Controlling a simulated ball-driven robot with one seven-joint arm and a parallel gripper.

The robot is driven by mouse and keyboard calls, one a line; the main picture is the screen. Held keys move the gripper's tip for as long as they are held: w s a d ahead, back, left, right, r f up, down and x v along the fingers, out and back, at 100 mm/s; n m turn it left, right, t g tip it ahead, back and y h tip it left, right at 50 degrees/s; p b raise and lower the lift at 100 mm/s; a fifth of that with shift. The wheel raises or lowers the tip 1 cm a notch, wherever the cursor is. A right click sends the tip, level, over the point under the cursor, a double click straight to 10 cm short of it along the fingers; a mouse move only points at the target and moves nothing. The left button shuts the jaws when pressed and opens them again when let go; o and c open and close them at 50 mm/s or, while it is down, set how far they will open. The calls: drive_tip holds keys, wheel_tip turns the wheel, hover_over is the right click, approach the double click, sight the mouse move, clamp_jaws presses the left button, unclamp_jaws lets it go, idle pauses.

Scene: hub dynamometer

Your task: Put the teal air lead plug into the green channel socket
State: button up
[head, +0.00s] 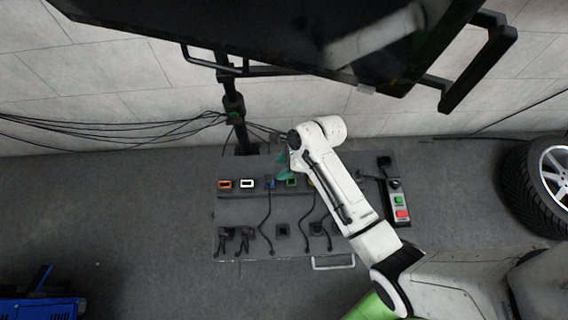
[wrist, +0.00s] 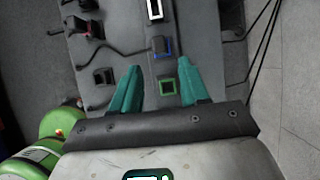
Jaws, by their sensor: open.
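My gripper (head: 284,167) is over the far side of the grey panel in the head view. The green channel socket (wrist: 168,87), a green-framed dark square, shows between the fingers and looks empty. It also shows in the head view (head: 292,182), just below the gripper. I cannot make out a teal plug apart from the teal fingers; it may be hidden behind my arm or too small to tell.
The panel (head: 232,208) carries orange (head: 225,184), white (head: 247,184) and blue (head: 270,183) sockets; a dark lead runs from the blue one. Dark plugs (head: 227,236) and holders line the near side. A button box (head: 398,201) stands right. A large screen (head: 290,40) overhangs the back.

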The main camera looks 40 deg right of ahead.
sight(269, 176)
drive_tip(key=shift+b+x, duration=3.55)
drive_tip(key=shift+x, duration=0.9)
clamp_jaws()
drive_tip(key=shift+r, duration=0.15)
drive_tip(key=shift+r+p, duration=0.65)
drive_tip(key=shift+p, duration=0.3)
drive_tip(key=shift+r+p, duration=0.35)
drive_tip(key=shift+p, duration=0.1)
drive_tip(key=shift+r+p, duration=1)
drive_tip(key=shift+p, duration=0.3)
